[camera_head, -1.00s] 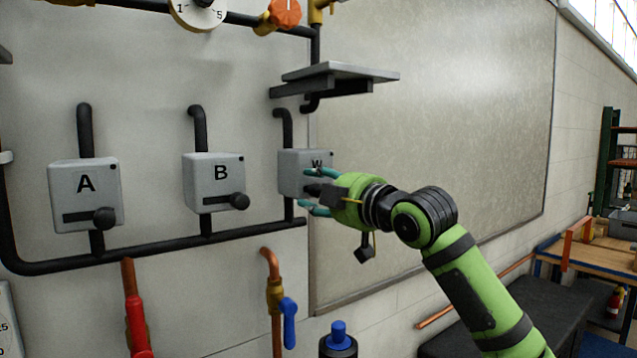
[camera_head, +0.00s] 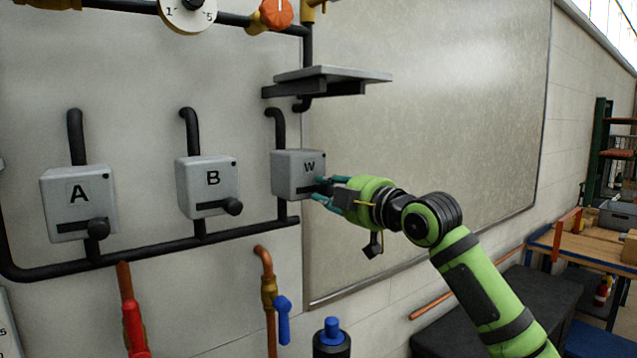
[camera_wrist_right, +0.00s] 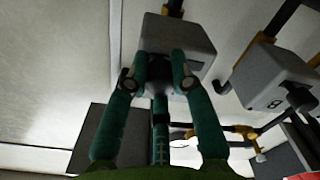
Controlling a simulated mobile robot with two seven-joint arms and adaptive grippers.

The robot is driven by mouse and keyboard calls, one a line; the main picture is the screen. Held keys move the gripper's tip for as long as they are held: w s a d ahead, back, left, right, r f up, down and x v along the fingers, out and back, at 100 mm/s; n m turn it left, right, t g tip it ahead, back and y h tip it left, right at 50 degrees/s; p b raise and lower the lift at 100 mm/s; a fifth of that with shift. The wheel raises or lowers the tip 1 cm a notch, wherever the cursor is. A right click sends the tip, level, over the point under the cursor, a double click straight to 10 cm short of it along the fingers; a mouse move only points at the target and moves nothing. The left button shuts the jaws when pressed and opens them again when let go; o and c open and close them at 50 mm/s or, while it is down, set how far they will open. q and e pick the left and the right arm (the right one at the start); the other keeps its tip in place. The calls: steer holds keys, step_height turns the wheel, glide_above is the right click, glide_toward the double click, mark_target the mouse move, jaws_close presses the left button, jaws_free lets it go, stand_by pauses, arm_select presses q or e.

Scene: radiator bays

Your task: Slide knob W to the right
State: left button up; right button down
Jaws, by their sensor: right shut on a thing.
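Box W (camera_head: 292,174) is a grey box marked W on the wall. Its black knob (camera_head: 325,187) sits at the right end of the dark slot, partly hidden by my fingers. My right gripper (camera_head: 321,189) reaches in from the right and is shut on the knob with its teal fingers. In the right wrist view the fingertips (camera_wrist_right: 158,76) press on both sides of the dark knob, in front of the grey box (camera_wrist_right: 190,35). My left gripper is in neither view.
Grey boxes A (camera_head: 78,203) and B (camera_head: 207,187) stand to the left, each with a black knob at the right of its slot. A grey shelf (camera_head: 335,74) juts out above box W. A blue-handled valve (camera_head: 283,318) is below. A bare panel (camera_head: 430,120) lies to the right.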

steer(key=shift+d+r, duration=0.1)
steer(key=shift+r, duration=0.1)
steer(key=c, duration=1)
jaws_free()
steer(key=shift+c, duration=0.2)
steer(key=shift+w+d+f, duration=0.1)
steer(key=v, duration=1.2)
